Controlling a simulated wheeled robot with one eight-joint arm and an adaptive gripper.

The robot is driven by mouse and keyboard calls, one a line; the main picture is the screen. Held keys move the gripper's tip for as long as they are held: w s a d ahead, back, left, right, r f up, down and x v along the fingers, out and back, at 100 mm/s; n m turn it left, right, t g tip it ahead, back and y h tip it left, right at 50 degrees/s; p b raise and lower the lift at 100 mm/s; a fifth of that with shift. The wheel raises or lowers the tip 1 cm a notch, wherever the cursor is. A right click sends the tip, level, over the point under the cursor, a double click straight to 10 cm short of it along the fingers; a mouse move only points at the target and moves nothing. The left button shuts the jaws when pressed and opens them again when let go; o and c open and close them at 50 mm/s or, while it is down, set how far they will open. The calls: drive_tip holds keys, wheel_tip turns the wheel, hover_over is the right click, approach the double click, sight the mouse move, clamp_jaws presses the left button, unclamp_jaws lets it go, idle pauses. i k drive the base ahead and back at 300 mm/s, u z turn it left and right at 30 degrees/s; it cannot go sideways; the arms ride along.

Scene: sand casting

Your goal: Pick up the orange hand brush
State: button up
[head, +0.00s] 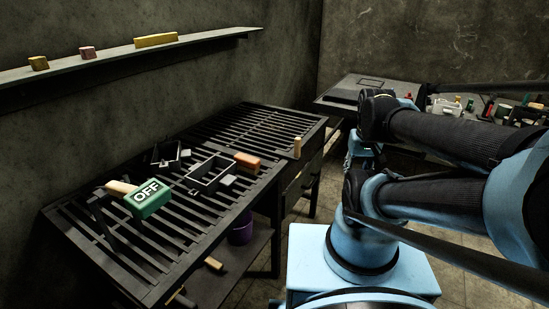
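An orange block-shaped thing (247,160), which looks like the hand brush, lies on the slatted metal table, right of the black rectangular frames. Its top and near side show; I cannot make out bristles. My arm is folded at the right of the view, apart from the table and the brush. The end of my arm hangs behind my own lower link, and my gripper's fingers cannot be made out there. Nothing touches the brush from my side.
A green block marked OFF (148,198) with a wooden handle, black frames (209,173) and a small upright wooden piece (297,147) are on the slatted table (262,125). A wall shelf (200,42) hangs above. A purple bucket (241,229) stands below. A cluttered bench is behind my arm.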

sight(248, 164)
drive_tip(key=z, duration=1.3)
drive_tip(key=k, duration=0.2)
drive_tip(key=u, duration=2.25)
drive_tip(key=k, duration=0.5)
drive_tip(key=u, duration=0.05)
